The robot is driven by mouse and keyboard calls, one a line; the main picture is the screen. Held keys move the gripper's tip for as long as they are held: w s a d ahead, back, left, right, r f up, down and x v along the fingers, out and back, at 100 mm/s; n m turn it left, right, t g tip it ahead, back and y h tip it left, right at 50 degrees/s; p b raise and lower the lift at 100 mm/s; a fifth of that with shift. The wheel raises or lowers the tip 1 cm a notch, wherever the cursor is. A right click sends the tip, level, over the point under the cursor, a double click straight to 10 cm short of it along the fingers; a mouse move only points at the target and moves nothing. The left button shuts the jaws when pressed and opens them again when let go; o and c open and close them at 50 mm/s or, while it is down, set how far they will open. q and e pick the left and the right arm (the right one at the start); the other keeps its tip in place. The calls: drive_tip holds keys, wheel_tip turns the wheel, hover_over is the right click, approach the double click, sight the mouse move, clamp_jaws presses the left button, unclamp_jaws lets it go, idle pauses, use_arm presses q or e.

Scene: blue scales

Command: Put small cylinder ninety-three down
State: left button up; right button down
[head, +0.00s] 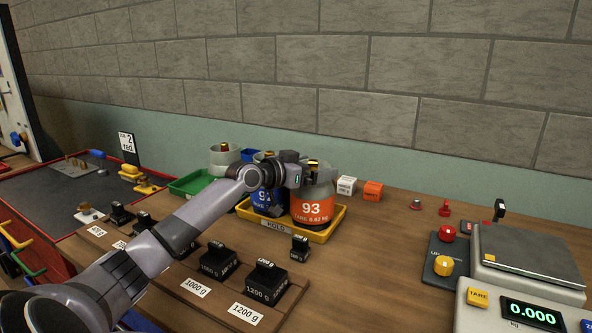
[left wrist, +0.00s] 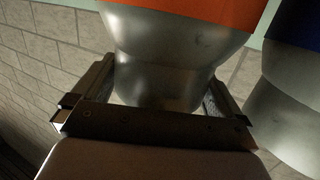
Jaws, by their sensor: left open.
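Cylinder ninety-three (head: 313,208) is small, grey with an orange band reading 93, and stands upright in the yellow tray (head: 283,232) marked HOLD. My left gripper (head: 300,176) is at its upper part, from the left. In the left wrist view the open fingers of my gripper (left wrist: 155,92) lie on either side of the narrow grey neck of the cylinder (left wrist: 160,80); I cannot tell whether they touch it. A cylinder with a blue band (head: 263,200) stands just left of it in the tray, partly hidden by my arm. My right gripper is not in view.
Black weights (head: 266,285) stand on a wooden rack in front of the tray. Small white (head: 346,185) and orange (head: 373,191) blocks sit behind it. The scale (head: 525,258) reads 0.000 at the right. Bare tabletop (head: 375,255) lies between tray and scale.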

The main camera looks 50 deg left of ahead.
use_arm(q)
drive_tip(key=s+a+r+b, duration=0.1)
drive_tip(key=s+b, duration=0.1)
drive_tip(key=s, duration=0.9)
drive_tip(key=shift+s+r, duration=0.35)
drive_tip(key=shift+r, duration=0.05)
idle(0.7)
